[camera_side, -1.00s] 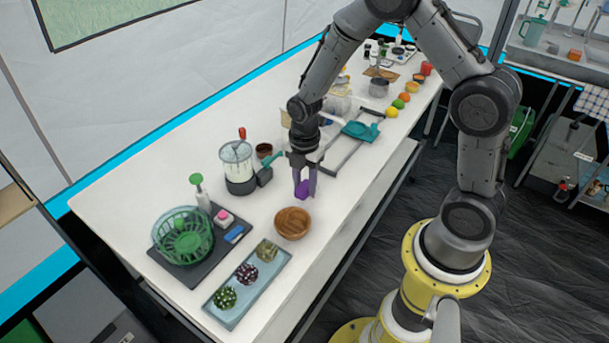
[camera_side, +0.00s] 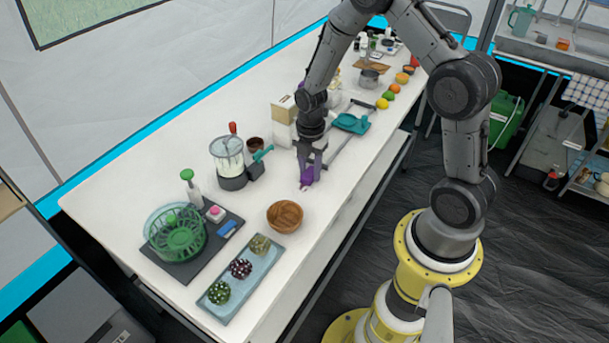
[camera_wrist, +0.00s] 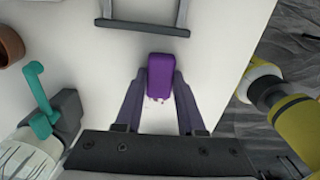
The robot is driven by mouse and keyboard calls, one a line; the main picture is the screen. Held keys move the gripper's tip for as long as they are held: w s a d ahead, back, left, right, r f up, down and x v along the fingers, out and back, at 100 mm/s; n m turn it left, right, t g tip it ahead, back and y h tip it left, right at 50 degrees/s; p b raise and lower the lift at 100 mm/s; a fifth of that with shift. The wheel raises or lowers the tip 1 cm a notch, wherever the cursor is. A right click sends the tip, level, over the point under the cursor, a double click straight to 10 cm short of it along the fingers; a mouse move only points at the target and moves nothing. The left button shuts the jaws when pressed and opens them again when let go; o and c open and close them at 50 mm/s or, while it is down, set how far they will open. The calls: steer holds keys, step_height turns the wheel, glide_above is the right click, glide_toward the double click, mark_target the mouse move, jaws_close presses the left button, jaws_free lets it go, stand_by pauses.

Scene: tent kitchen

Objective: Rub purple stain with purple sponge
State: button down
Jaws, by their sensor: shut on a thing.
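A purple sponge (camera_wrist: 160,76) is held between the fingertips of my gripper (camera_wrist: 161,84), which is shut on it. In the side view my gripper (camera_side: 308,176) is low over the white table, with the sponge (camera_side: 307,177) at the tabletop. I cannot tell whether it presses on the surface. Small purple specks of the stain (camera_wrist: 155,100) show on the table between my fingers, just below the sponge in the wrist view. Any stain under the sponge is hidden.
A wooden bowl (camera_side: 285,216) stands in front of my gripper. The white tabletop (camera_side: 255,205) around the sponge is mostly clear.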

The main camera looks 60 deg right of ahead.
mark_target(296, 194)
steer(key=shift+a, duration=3.35)
step_height(296, 194, up, 8)
steer(key=shift+d, duration=0.1)
